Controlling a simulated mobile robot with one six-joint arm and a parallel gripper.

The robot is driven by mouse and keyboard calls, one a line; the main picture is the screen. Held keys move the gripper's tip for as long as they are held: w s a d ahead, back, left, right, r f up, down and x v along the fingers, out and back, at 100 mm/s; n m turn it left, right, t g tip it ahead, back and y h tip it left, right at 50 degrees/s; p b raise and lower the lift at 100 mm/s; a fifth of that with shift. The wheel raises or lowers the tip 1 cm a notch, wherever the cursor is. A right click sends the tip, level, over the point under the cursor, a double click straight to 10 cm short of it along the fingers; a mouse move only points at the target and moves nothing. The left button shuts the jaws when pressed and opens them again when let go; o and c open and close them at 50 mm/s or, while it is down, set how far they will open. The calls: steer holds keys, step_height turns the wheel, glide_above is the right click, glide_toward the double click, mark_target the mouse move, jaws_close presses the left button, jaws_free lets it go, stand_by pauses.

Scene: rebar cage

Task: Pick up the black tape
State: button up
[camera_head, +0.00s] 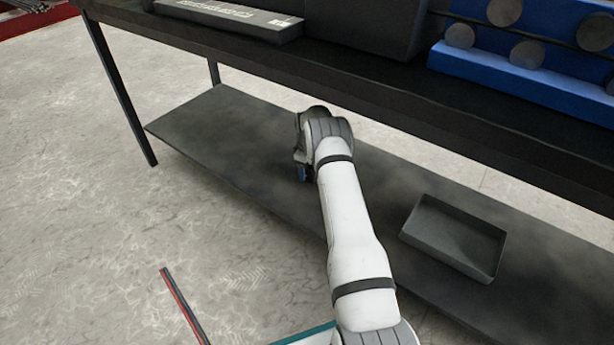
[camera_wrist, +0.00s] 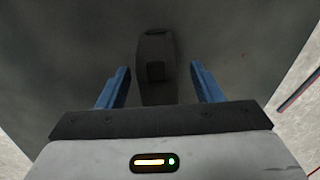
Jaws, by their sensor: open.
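A small black object, which looks like the black tape (camera_wrist: 155,58), lies on the dark lower shelf in the wrist view. It is blocky with rounded edges and hard to tell from the dark surface. My gripper (camera_wrist: 159,72) is open, with one blue finger on each side of the object's near part in the picture. Neither finger visibly touches it, and the height gap cannot be told. In the head view my gripper (camera_head: 304,174) points down over the lower shelf, and the arm hides the tape there.
The lower shelf (camera_head: 215,135) lies under a dark workbench top (camera_head: 340,78), whose front edge runs close above my wrist. An open grey tray (camera_head: 455,240) sits on the shelf to the right. A blue rack (camera_head: 520,75) and a dark flat case (camera_head: 235,17) stand on the bench.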

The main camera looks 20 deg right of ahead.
steer(key=shift+r, duration=0.1)
steer(key=shift+c, duration=0.2)
steer(key=c, duration=1.1)
steer(key=shift+c, duration=0.5)
steer(key=shift+r, duration=0.1)
